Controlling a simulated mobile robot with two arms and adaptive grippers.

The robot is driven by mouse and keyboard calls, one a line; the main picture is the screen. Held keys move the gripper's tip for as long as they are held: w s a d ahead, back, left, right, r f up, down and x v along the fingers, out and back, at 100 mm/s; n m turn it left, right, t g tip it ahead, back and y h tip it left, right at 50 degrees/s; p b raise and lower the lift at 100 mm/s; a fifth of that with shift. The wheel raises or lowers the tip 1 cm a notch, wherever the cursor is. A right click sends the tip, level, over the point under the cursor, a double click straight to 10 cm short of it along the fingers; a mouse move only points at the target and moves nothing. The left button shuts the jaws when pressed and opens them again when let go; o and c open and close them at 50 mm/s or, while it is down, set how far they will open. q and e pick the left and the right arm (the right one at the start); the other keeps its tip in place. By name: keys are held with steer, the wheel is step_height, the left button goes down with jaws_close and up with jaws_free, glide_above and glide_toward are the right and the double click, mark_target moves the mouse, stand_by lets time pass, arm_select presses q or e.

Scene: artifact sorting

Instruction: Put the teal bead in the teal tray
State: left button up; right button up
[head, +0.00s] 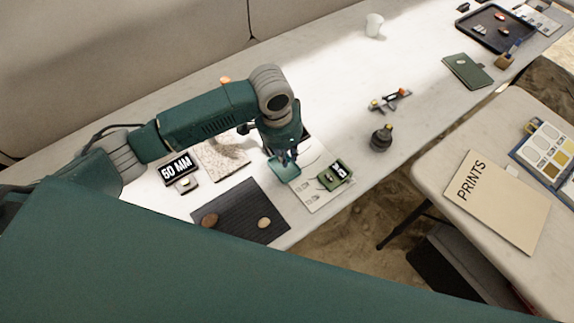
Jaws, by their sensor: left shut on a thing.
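The teal tray (285,172) is a small square tray on the white table, directly below my left gripper. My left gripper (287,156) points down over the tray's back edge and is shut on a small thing. That thing looks to be the teal bead, but the fingers hide most of it. I cannot tell whether it touches the tray. My right gripper is not in view.
A green tray (345,170) with a number card stands right of the teal tray. A dark mat (236,214) holds two oval pieces. A 50 MM card (175,166) and a speckled slab (222,156) lie left. A dark round bottle (381,140) stands right.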

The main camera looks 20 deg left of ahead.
mark_target(288, 173)
arm_select(q)
steer(key=shift+f, duration=3.3)
steer(key=shift+f, duration=0.15)
steer(key=o, duration=0.4)
steer(key=shift+o, duration=0.2)
step_height(288, 173, up, 12)
steer(key=s+a, duration=0.1)
steer(key=shift+s, duration=0.15)
